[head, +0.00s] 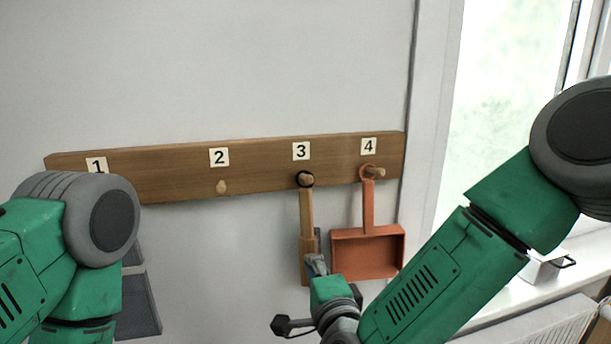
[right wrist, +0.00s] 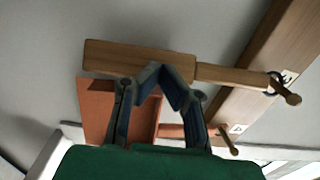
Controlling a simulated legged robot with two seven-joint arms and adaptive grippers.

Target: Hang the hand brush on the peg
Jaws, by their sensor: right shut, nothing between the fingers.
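The wooden hand brush (head: 307,215) hangs down the wall under the number 3, its dark loop around peg 3 (head: 305,180). In the right wrist view its wide wooden block (right wrist: 140,58) and thinner handle (right wrist: 232,76) show, with the loop (right wrist: 271,86) around the peg (right wrist: 291,98). My right gripper (head: 316,262) is in front of the brush's lower part. In the right wrist view its fingertips (right wrist: 161,72) meet, empty, overlapping the block's edge; I cannot tell whether they touch it. My left arm shows at the left, but its gripper is out of view.
An orange dustpan (head: 367,240) hangs on peg 4 (head: 375,172), just right of the brush. Peg 2 (head: 221,187) on the wooden rail (head: 260,166) is bare. My left arm covers the area under the number 1. A window sill (head: 500,300) and radiator (head: 550,328) are at the right.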

